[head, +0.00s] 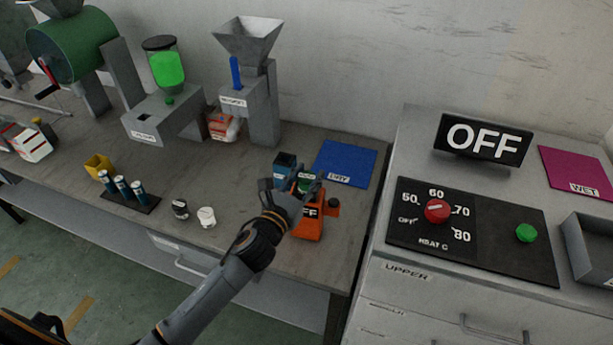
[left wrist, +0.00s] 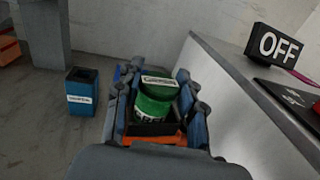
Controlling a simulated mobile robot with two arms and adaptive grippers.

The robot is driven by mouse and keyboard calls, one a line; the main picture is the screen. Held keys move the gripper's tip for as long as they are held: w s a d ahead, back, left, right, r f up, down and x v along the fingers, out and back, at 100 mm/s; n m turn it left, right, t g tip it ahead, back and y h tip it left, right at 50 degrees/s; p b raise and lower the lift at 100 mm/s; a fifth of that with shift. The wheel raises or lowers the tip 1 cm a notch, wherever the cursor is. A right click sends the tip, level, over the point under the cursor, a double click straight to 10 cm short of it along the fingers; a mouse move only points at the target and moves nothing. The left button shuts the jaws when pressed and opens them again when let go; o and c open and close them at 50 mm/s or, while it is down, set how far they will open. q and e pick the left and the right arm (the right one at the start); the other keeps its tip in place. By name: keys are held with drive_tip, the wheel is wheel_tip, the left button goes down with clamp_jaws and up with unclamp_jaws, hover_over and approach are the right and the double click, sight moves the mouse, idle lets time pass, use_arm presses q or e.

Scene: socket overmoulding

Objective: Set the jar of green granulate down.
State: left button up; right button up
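The jar of green granulate (head: 306,181) has a green body and a pale label. In the left wrist view the jar (left wrist: 154,104) appears upright over the dark pan of the orange scale (head: 308,228). Whether its base touches the pan is hidden. My left gripper (head: 294,190) is at the jar, its fingers spread on either side. The left wrist view shows the fingers (left wrist: 158,92) around the jar and pan, with what look like gaps beside the jar. The scale's display reads OFF. My right gripper is not in view.
A blue container (left wrist: 82,92) stands left of the scale. A blue mat (head: 345,163) marked DRY lies behind it. A black jar (head: 180,209) and a white jar (head: 206,217) stand to the left. The grey cabinet (head: 395,285) with a heat dial borders the bench at right.

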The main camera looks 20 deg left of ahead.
use_arm(q)
drive_tip(key=o, duration=0.4)
drive_tip(key=shift+c, duration=0.2)
drive_tip(key=shift+r, duration=0.1)
drive_tip(key=shift+s, duration=0.2)
drive_tip(key=s+a+b, duration=0.2)
drive_tip(key=s, duration=0.9)
drive_tip(key=shift+s, duration=0.2)
